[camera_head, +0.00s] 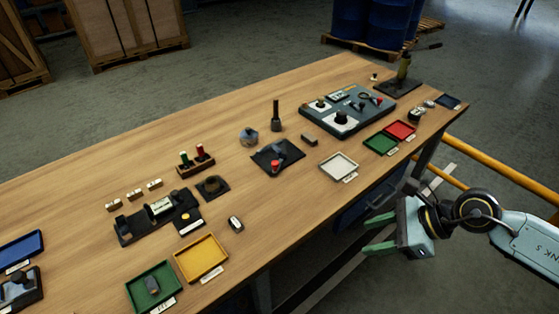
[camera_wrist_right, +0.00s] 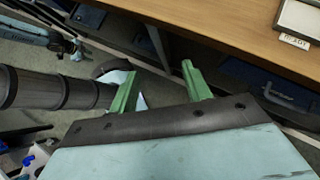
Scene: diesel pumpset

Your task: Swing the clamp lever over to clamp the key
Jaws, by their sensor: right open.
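A black fixture (camera_head: 290,152) with a red-knobbed lever (camera_head: 275,165) lies flat near the middle of the table in the head view. It looks like the clamp, but I cannot make out a key in it at this size. My right gripper (camera_head: 372,233) is open and empty, off the table's front edge, to the right of and nearer than the fixture. Its two green fingers point left in the head view. They also show spread with nothing between them in the right wrist view (camera_wrist_right: 158,70). My left gripper is not in view.
A white tray (camera_head: 323,172) lies between the fixture and the table's front edge. A grey panel (camera_head: 375,118) with knobs and small green (camera_head: 368,144) and red (camera_head: 402,123) trays are to the right. A dark upright post (camera_head: 276,118) stands behind the fixture. A yellow rail (camera_head: 500,168) runs beyond the table's right end.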

